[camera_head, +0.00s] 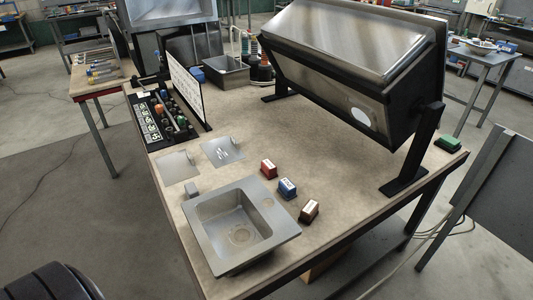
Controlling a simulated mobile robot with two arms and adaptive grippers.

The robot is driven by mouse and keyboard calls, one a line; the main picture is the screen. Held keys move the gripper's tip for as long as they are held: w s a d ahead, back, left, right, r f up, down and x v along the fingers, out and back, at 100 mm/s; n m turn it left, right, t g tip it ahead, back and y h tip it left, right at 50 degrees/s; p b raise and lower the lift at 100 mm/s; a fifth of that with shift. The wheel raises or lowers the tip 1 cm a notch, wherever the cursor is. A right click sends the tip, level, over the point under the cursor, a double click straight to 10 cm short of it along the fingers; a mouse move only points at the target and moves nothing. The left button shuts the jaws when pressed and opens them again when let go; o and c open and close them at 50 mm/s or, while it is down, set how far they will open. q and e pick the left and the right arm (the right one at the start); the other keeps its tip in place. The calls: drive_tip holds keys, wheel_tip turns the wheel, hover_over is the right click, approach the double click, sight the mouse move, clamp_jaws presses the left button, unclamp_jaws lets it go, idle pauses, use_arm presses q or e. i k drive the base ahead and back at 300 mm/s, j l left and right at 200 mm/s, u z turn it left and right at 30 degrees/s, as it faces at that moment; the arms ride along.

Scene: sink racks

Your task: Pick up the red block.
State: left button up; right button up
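The red block (268,168) sits on the beige table, just beyond the back right corner of the metal sink. It has a pale label on its top. A blue block (287,188) stands close to it, nearer to me and to the right. Nothing touches or covers the red block. Neither of my grippers is in view.
The metal sink (284,232) is set in the table's near edge. A large tilted metal box (345,60) on black supports stands behind. The table (300,130) is clear between them.

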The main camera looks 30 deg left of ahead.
sight(269, 169)
drive_tip(key=u, duration=0.95)
